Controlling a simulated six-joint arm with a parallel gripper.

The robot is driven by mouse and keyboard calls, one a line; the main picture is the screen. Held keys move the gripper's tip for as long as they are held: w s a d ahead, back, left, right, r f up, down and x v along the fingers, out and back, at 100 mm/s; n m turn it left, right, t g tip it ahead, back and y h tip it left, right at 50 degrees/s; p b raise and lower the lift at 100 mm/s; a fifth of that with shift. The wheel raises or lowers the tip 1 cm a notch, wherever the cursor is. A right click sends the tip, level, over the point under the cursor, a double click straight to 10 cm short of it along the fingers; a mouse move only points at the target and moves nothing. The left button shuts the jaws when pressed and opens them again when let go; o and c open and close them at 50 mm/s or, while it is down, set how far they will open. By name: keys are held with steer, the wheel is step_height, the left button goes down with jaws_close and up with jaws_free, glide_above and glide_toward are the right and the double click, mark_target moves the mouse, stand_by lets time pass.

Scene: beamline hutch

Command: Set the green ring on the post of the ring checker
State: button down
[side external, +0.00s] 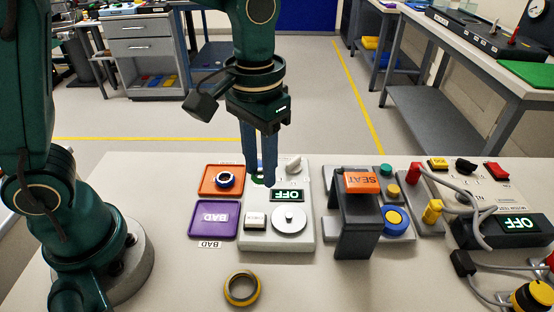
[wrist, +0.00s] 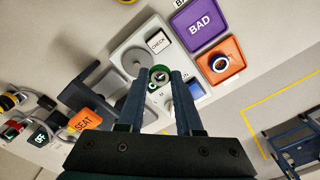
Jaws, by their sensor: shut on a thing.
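The green ring (wrist: 151,86) is between my gripper's fingertips (wrist: 160,80) in the wrist view. In the side view only a bit of green (side external: 257,180) shows, mostly hidden by the fingers of my gripper (side external: 262,180). My gripper is shut on the ring, pointing down over the left back part of the ring checker. The ring checker (side external: 303,238) is a pale box with an OFF display, a CHECK button and a round plate (side external: 283,224). Its short post (side external: 289,214) stands at the plate's middle, bare. The plate shows beside the ring in the wrist view (wrist: 130,66).
Left of the checker are an orange tray (side external: 208,190) holding a dark ring and a purple BAD tray (side external: 212,220). A yellow-black ring (side external: 242,288) lies in front. The dark SEAT stand (side external: 356,225) rises close on the right; cabled boxes (side external: 500,230) lie beyond.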

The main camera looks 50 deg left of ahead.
mark_target(289, 217)
steer(key=shift+w+d+f, duration=0.4)
steer(key=shift+d+f, duration=0.25)
steer(key=shift+f, duration=0.45)
steer(key=shift+w+d+f, duration=0.35)
steer(key=shift+d+f, duration=0.35)
steer(key=shift+f, duration=0.4)
steer(key=shift+w+d+f, duration=0.4)
steer(key=shift+d+f, duration=0.25)
steer(key=shift+f, duration=0.45)
steer(key=shift+f, duration=0.6)
steer(key=c, duration=0.5)
jaws_free()
